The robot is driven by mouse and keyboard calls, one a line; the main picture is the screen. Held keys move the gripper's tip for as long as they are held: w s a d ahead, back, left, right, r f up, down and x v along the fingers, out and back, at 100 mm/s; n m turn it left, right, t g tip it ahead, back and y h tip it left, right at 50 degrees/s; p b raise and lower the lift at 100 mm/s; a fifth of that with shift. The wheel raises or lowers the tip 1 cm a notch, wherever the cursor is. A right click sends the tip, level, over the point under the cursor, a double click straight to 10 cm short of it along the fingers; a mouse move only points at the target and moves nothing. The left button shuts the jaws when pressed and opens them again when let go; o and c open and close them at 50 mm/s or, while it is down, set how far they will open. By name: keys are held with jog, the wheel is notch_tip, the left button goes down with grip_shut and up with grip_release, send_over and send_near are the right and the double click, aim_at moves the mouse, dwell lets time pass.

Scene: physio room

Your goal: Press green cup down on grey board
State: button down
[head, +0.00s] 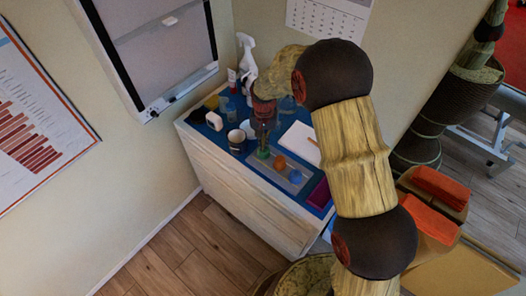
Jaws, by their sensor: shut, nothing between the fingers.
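The grey board (284,183) lies on the blue-topped cabinet, near its front edge. The green cup (263,154) is at the board's left end, small and partly hidden by my fingers. An orange cup (280,162) and a blue cup (295,177) stand in a row to its right on the board. My gripper (263,146) points down with its fingers shut, right over the green cup. The tips look at or just above its top; I cannot tell whether they touch.
A dark mug (236,141), a white box (214,121) and a spray bottle (246,55) stand left and behind. A white notepad (300,142) lies behind the board, and a purple item (319,193) lies to its right. A whiteboard (160,45) hangs above.

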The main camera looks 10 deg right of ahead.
notch_tip(320, 180, up, 8)
jog(key=p, duration=0.5)
dwell(0.8)
jog(key=s+d+r+n+t+b, duration=0.1)
jog(key=s+d+r, duration=0.5)
jog(key=s+r, duration=0.7)
jog(key=s+d+r+n+t, duration=0.2)
jog(key=s+d+r+t, duration=0.2)
jog(key=s+r, duration=0.9)
jog(key=s+d, duration=0.2)
jog(key=s, duration=0.3)
jog(key=shift+s+d+t+b, duration=0.15)
jog(key=shift+t+b, duration=0.15)
jog(key=shift+b, duration=0.1)
